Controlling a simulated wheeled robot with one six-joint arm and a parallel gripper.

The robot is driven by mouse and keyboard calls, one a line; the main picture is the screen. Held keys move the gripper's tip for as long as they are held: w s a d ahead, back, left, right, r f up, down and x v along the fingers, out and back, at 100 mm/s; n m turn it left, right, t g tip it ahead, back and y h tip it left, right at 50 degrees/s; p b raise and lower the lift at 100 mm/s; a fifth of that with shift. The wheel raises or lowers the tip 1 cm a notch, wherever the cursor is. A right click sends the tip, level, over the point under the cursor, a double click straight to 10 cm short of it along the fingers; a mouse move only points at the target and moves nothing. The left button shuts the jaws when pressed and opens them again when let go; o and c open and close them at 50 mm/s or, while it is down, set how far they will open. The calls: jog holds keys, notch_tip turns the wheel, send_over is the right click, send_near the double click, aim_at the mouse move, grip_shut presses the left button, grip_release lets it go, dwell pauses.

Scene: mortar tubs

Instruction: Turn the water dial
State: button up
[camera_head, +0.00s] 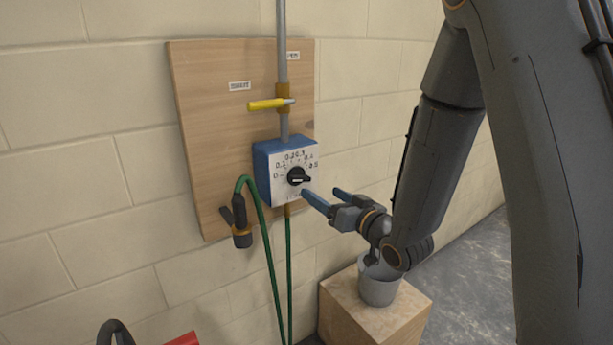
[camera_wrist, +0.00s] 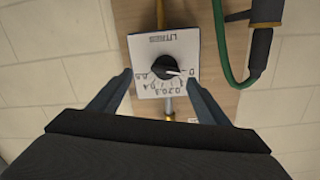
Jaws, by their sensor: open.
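The water dial is a black round knob (camera_head: 298,177) with a white pointer, on the white numbered face of a blue box (camera_head: 264,172) mounted on a wooden board. In the head view the pointer points right. In the wrist view the knob (camera_wrist: 165,68) sits a little ahead of my fingers, between their lines. My gripper (camera_head: 322,195) is open and empty, just right of and below the dial in the head view. In the wrist view its two fingers (camera_wrist: 163,88) stand apart on either side of the face, and the knob is not gripped.
A grey pipe (camera_head: 282,45) with a yellow lever valve (camera_head: 268,104) runs into the box from above. A green hose (camera_head: 268,250) with a nozzle (camera_head: 240,228) hangs at the left. A grey bucket (camera_head: 377,285) stands on a wooden block (camera_head: 345,312) below my gripper.

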aim_at(304, 178)
jog(key=shift+y, duration=0.4)
jog(key=p+x, duration=0.1)
jog(key=x, duration=0.4)
jog(key=r+p+x, duration=0.1)
jog(key=x, duration=0.2)
jog(key=shift+s+a+p, duration=0.2)
jog(key=shift+a+p, duration=0.05)
jog(key=shift+p, duration=0.05)
jog(key=shift+c, duration=0.4)
jog(key=c, duration=1)
jog(key=shift+m, duration=0.3)
jog(key=shift+d+m+b, duration=0.1)
jog(key=shift+m+b, duration=0.4)
jog(key=shift+m, duration=1.9)
